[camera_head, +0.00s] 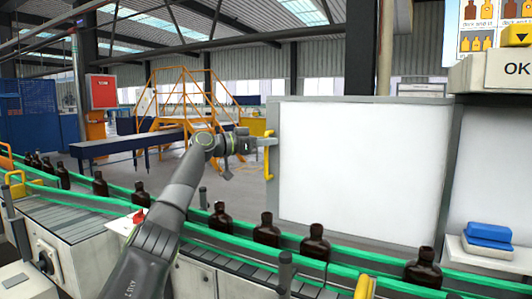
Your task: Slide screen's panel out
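The screen's panel (360,165) is a large white sheet in a grey frame, standing upright behind the conveyor. A yellow handle (269,165) is fixed upright on its left edge. My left arm reaches up from the bottom, and my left gripper (266,143) is at the upper part of the handle. Its fingertips overlap the handle in the picture. They are small here, and I cannot tell whether they are closed on it. My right gripper is not in view.
A conveyor with green rails (345,263) carries several amber bottles (267,230) in front of the panel. Blue blocks (489,233) lie on a white shelf at right. An OK sign box (500,70) is above. Open floor lies left of the panel, before orange stairs (185,100).

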